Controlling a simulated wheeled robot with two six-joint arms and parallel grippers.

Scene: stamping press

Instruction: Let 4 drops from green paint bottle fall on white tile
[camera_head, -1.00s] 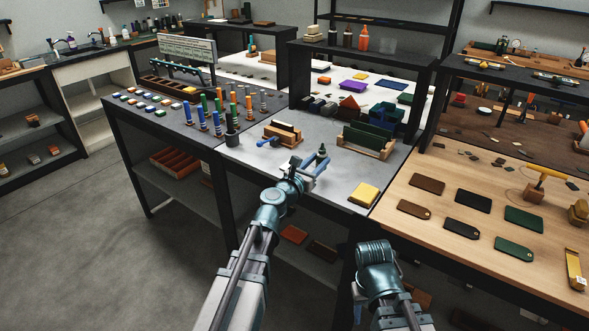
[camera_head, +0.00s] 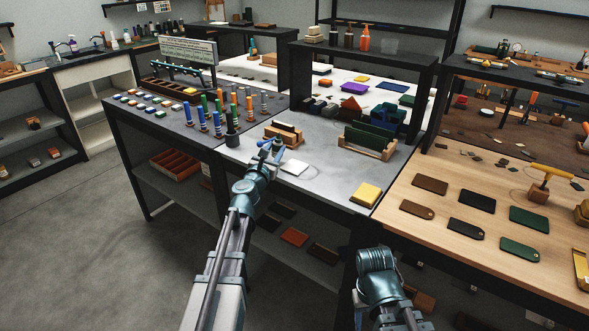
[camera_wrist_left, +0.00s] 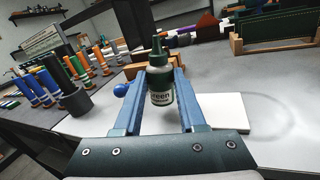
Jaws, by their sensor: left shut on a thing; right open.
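The green paint bottle (camera_wrist_left: 160,88) stands upright between the two blue fingers of my left gripper (camera_wrist_left: 158,84), which is shut on it. Its label partly reads "een" in the left wrist view. In the head view my left gripper (camera_head: 269,151) is over the grey bench, left of the white tile, and I cannot make out the bottle clearly there. The white tile (camera_head: 295,167) lies flat on the bench. In the left wrist view the tile (camera_wrist_left: 223,111) is to the right of the bottle, not under it. My right arm shows at lower right, but its gripper fingers are hidden.
A small wooden rack (camera_head: 284,133) stands just behind my left gripper. A dark cup (camera_head: 232,138) and several coloured tools are to its left. A larger wooden rack (camera_head: 368,142) and a yellow block (camera_head: 366,194) are to the right. The bench between tile and block is clear.

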